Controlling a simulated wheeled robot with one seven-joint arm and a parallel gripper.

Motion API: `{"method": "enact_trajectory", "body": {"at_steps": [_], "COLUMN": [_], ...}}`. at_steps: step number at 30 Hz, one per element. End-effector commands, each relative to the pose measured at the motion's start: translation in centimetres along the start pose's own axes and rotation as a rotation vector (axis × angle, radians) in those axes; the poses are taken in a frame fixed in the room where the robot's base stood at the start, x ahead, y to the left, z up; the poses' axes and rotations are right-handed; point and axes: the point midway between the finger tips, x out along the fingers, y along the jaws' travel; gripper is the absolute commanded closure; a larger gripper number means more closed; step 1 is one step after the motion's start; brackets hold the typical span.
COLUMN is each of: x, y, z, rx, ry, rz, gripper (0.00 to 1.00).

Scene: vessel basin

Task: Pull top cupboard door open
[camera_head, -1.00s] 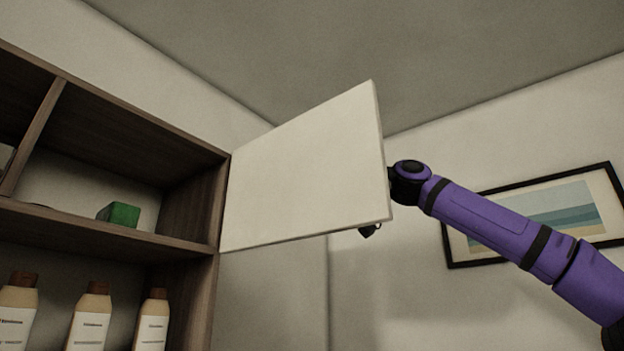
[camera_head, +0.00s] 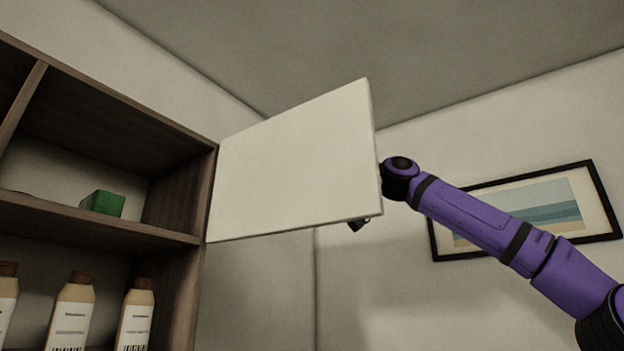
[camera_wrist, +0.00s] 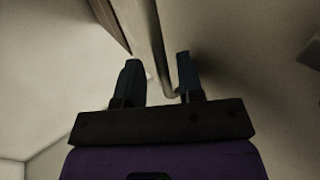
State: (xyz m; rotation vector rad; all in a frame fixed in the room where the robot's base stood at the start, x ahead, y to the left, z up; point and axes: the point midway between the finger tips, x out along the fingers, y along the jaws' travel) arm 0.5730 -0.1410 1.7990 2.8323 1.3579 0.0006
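The top cupboard door (camera_head: 295,165) is a plain pale panel. It stands swung out wide from the right side of the wooden cupboard (camera_head: 190,195), and the top compartment is exposed. My purple arm reaches from the right to the door's free edge. My gripper's fingers are mostly hidden behind the door in the head view; a dark tip shows below its lower edge. In the wrist view my gripper (camera_wrist: 158,78) has its two dark fingers apart. A thin bar or edge of the door (camera_wrist: 160,50) passes between them, close to the right finger; contact is unclear.
A green box (camera_head: 103,204) stands on the upper shelf. Several bottles (camera_head: 72,312) with brown caps stand on the shelf below. A framed seascape picture (camera_head: 530,212) hangs on the wall behind my arm.

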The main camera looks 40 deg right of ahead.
Motion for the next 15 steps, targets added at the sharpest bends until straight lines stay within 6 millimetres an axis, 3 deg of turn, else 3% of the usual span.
{"method": "enact_trajectory", "body": {"at_steps": [7,15], "x": [-0.9,-5.7], "y": [0.1,0.1], "z": [0.0,-0.1], "rx": [0.000,0.001], "ry": [0.002,0.004], "rz": [0.002,0.003], "gripper": [0.65,0.65]}}
